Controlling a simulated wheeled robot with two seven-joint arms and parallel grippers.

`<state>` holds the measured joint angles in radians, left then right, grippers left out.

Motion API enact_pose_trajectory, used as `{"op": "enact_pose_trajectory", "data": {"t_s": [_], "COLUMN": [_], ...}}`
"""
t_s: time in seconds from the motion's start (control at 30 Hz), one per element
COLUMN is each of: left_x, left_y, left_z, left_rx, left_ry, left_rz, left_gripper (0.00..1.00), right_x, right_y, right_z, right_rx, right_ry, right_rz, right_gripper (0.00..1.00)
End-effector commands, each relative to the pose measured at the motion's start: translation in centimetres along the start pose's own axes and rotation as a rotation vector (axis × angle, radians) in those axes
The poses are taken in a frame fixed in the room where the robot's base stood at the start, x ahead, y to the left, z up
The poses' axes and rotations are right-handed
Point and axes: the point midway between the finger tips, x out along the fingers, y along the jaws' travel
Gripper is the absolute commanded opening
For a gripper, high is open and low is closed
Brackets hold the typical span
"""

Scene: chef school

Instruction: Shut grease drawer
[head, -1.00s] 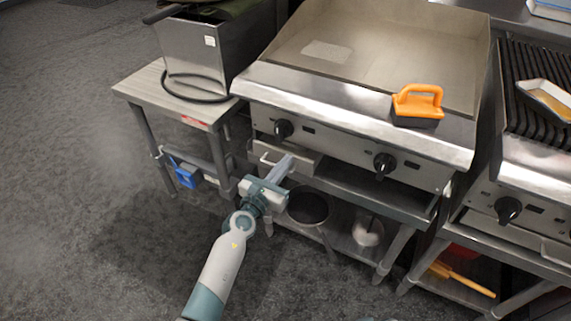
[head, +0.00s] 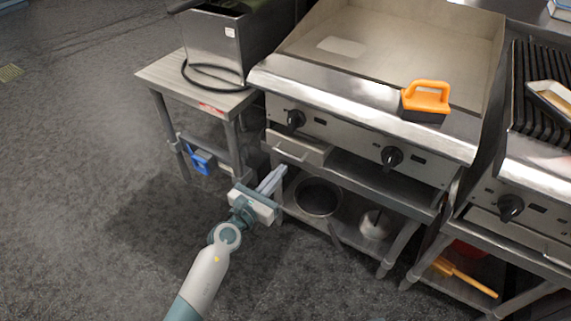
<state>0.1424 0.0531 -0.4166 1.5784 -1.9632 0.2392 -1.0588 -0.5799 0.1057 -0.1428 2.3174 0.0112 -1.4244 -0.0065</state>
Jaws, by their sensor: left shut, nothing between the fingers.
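The grease drawer (head: 300,148) is a shallow metal drawer with a bar handle, under the left knob of the steel griddle (head: 372,125). Its front looks about level with the griddle's front panel; I cannot tell whether a small gap is left. My left gripper (head: 280,172) is shut and empty. It is just below and in front of the drawer's left part, seemingly apart from it. My right gripper is not in view.
A small steel table (head: 219,102) with a fryer (head: 212,45) stands at the left. An orange-handled brush (head: 426,100) lies on the griddle's front ledge. The floor at the left is clear.

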Motion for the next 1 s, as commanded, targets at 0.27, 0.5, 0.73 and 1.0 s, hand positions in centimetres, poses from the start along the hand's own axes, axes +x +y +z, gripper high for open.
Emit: {"op": "enact_pose_trajectory", "data": {"t_s": [0.27, 0.5, 0.73, 1.0], "left_x": [-3.5, -4.0, -4.0, -5.7], "left_y": [0.0, 0.0, 0.0, 0.0], "left_z": [0.0, 0.0, 0.0, 0.3], "left_rx": [0.002, 0.001, -0.001, -0.199], "left_ry": [0.001, 0.001, 0.000, -0.057], "left_rz": [0.000, 0.000, 0.000, 0.038], "left_gripper": [0.00, 0.00, 0.00, 0.00], "right_x": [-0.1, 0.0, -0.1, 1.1], "right_y": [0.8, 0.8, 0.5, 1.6], "right_z": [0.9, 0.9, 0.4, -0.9], "right_rx": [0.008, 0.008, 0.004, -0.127], "right_ry": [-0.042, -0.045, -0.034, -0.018], "right_rz": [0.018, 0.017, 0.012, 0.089], "right_gripper": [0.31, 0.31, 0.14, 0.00]}}
